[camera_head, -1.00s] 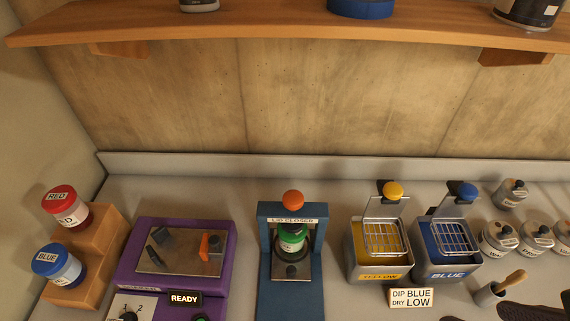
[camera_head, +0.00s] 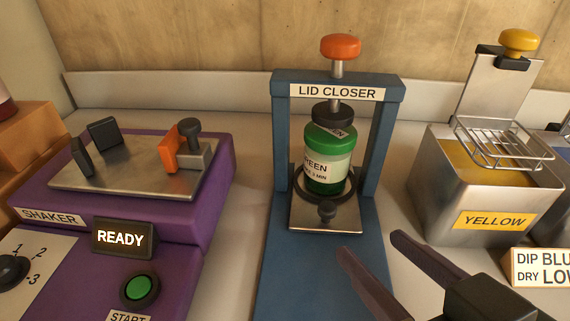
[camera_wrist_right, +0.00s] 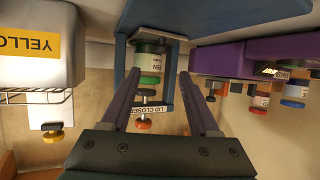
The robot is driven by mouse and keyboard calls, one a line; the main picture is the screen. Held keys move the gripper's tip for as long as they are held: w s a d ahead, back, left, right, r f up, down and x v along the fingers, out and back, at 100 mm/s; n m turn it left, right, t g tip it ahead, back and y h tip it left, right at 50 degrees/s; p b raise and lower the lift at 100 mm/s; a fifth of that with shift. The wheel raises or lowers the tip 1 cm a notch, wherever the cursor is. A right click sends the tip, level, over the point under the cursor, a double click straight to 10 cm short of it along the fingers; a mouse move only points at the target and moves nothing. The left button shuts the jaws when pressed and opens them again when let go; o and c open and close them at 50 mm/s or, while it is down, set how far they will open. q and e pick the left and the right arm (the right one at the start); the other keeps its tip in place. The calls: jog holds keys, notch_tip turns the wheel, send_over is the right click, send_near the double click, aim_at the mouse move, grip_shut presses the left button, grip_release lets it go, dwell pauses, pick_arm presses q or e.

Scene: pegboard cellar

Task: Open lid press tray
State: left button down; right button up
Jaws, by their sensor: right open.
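The blue lid closer press (camera_head: 376,150) stands in the middle of the head view, with an orange knob (camera_head: 340,47) on top. A green jar (camera_head: 327,155) with a white label stands on the tray inside a dark ring, under the black press head (camera_head: 333,113). My right gripper (camera_head: 370,260) is open and empty, in front and to the right of the tray. In the right wrist view, the press and green jar (camera_wrist_right: 150,64) show between and beyond its fingers (camera_wrist_right: 155,88). My left gripper is not in view.
The purple shaker (camera_head: 215,190) with its READY sign (camera_head: 120,237) stands left of the press. The yellow dip tank (camera_head: 480,195) with a wire basket stands to the right, near my right gripper. A DIP BLUE sign (camera_head: 540,268) stands at the right edge.

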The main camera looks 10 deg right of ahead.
aim_at(328, 209)
jog(key=shift+w+a+f, duration=0.15)
jog(key=shift+w+f, duration=0.2)
jog(key=shift+w, duration=0.1)
jog(key=b+x, duration=0.1)
jog(key=x, duration=0.8)
jog(key=shift+r, duration=0.1)
jog(key=shift+c, duration=0.2)
grip_shut()
dwell(0.7)
